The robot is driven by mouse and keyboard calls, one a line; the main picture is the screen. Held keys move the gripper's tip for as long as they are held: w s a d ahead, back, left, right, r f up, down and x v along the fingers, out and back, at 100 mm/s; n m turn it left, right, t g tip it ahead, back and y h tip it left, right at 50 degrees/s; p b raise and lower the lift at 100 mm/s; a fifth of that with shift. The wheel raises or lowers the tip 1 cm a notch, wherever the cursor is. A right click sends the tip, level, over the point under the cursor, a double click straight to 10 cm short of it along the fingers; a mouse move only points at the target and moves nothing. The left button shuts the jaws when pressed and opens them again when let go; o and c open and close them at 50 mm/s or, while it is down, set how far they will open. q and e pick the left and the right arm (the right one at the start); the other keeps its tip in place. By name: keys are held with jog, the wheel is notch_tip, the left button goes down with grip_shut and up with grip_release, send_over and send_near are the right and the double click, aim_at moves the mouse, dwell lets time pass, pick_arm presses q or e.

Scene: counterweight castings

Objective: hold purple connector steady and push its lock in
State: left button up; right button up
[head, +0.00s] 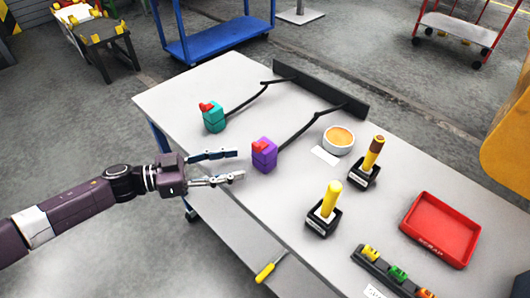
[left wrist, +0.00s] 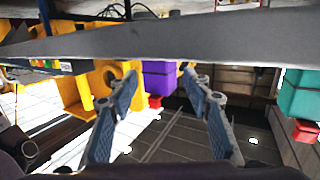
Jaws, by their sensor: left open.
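The purple connector (head: 266,158) stands on the light table, with a red lock (head: 260,145) on its top that looks raised. A black cable runs from it to a dark rail at the back. My left gripper (head: 238,165) is open and empty, its fingers pointing at the connector from the left with a small gap. In the left wrist view, which looks upside down, the purple connector (left wrist: 160,82) shows between and beyond the open fingers, with its red lock (left wrist: 155,101) below it. My right gripper is in neither view.
A teal connector (head: 214,117) with a red lock stands farther back on the left. A white bowl (head: 339,140), two black holders with upright handles and a red tray (head: 440,228) stand to the right.

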aim_at(255, 160)
pick_arm(q)
jog(key=x, duration=0.2)
jog(key=shift+w+d, duration=0.1)
jog(key=shift+d, duration=0.3)
jog(key=x, duration=0.3)
jog(key=shift+d, duration=0.3)
jog(key=shift+w+d, duration=0.2)
jog(key=shift+d, duration=0.3)
jog(key=shift+w+d+f, duration=0.1)
jog(key=shift+d, duration=0.1)
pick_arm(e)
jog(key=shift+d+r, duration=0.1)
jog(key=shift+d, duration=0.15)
pick_arm(q)
jog(key=shift+c, duration=0.5)
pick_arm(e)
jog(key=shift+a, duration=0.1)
pick_arm(q)
grip_shut()
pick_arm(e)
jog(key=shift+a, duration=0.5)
pick_arm(q)
jog(key=shift+o, duration=2.3)
grip_release()
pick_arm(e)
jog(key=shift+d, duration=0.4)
